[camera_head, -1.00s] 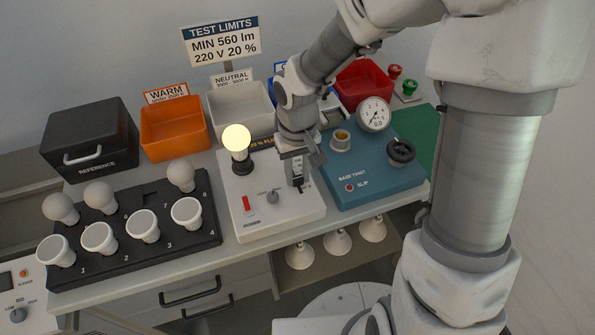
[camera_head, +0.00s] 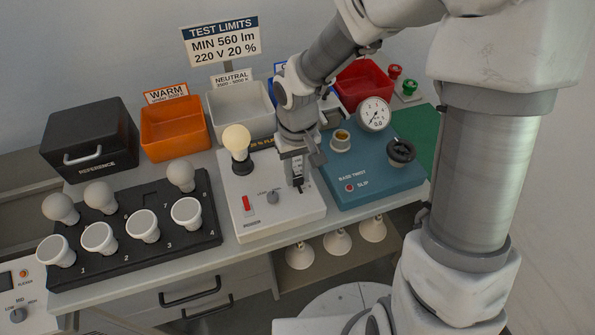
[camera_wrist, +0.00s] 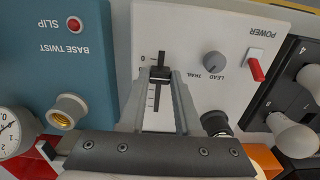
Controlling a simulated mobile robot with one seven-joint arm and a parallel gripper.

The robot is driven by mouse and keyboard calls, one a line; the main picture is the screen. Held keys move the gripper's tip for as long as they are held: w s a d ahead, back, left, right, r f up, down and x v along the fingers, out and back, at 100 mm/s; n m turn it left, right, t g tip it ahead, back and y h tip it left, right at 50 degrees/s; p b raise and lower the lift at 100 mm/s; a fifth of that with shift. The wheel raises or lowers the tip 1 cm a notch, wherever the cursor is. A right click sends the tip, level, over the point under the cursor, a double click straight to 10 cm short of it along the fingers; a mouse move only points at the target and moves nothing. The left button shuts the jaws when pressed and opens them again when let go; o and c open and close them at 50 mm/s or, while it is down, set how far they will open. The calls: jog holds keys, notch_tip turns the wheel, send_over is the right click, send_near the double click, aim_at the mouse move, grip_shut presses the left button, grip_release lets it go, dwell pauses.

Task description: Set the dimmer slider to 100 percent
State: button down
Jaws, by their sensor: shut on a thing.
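The dimmer slider's dark knob (camera_wrist: 160,74) sits in a slot on the white power panel (camera_wrist: 206,20), close to the end marked 0 in the wrist view. Tick marks run from it toward the gripper body. My gripper (camera_wrist: 161,78) is shut on the knob, a finger on each side. In the head view my gripper (camera_head: 293,168) points down at the panel's right part and hides much of the slider. A pale bulb (camera_head: 236,138) stands upright in a socket at the panel's back left, looking only faintly lit.
The panel also has a red power switch (camera_head: 246,204) and a grey lead/trail knob (camera_head: 273,197). A blue base twist unit (camera_head: 375,185) stands close on the right. A black rack (camera_head: 150,240) with several bulbs is on the left. Bins line the back.

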jog(key=shift+w+a+r, duration=0.1)
jog(key=shift+w+a, duration=0.25)
jog(key=shift+w, duration=0.75)
jog(key=shift+w+a, duration=0.3)
jog(key=shift+w, duration=0.85)
jog(key=shift+w+a+r, duration=0.1)
jog(key=shift+w+a, duration=0.25)
jog(key=shift+w, duration=0.75)
jog(key=c, duration=0.6)
grip_release()
jog(key=shift+f, duration=0.15)
notch_tip(320, 180, up, 18)
jog(key=p, duration=0.3)
jog(key=shift+f, duration=0.25)
jog(key=shift+d, duration=0.1)
